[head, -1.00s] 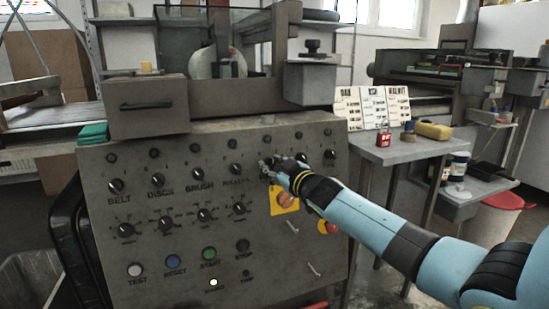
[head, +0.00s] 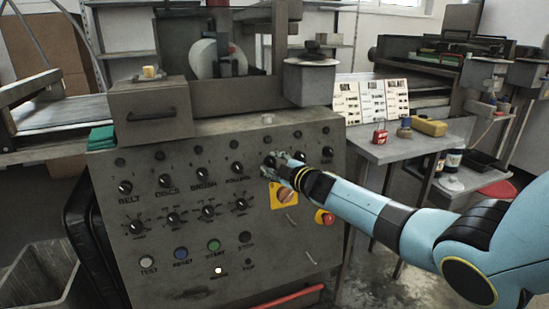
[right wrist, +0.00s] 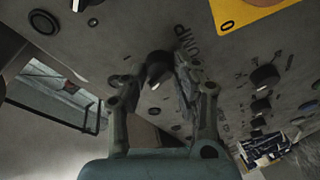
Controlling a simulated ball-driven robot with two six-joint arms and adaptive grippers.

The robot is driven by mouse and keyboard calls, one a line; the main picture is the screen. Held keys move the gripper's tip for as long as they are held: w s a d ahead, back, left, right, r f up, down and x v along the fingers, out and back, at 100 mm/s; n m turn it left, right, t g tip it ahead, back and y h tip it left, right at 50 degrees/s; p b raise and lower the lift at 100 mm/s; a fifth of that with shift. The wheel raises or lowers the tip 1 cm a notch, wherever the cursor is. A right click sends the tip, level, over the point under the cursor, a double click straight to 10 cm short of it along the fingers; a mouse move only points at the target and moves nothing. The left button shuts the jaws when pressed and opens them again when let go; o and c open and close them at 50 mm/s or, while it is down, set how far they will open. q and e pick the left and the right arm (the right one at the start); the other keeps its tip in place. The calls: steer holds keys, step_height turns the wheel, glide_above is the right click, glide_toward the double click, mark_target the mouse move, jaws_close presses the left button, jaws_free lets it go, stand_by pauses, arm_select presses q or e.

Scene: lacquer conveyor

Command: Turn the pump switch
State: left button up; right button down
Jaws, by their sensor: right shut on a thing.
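The grey control panel (head: 120,225) stands in front of me with a row of black rotary switches. In the right wrist view the black pump switch (right wrist: 158,68) sits beside the printed letters "UMP". My right gripper (head: 278,164) is at this switch, right of the rollers switch (head: 237,167), and mostly covers it in the head view. In the right wrist view the two fingers of the right gripper (right wrist: 157,80) stand on either side of the knob, shut on it. The exact angle of the knob is hard to tell. My left gripper is not in view.
A yellow plate with an orange knob (head: 286,196) lies just below the right gripper, and a red button (head: 325,217) is lower right. A small grey table (head: 385,150) with sample cards stands at right. A red bar (head: 285,297) runs near the floor.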

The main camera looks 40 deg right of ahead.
steer(key=shift+n+p, duration=0.3)
steer(key=shift+n, duration=0.3)
steer(key=c, duration=1)
jaws_free()
steer(key=shift+a, duration=0.1)
steer(key=s+r, duration=0.1)
steer(key=s, duration=1)
steer(key=shift+s+a+r, duration=0.15)
steer(key=shift+s+r, duration=0.25)
steer(key=shift+f, duration=0.1)
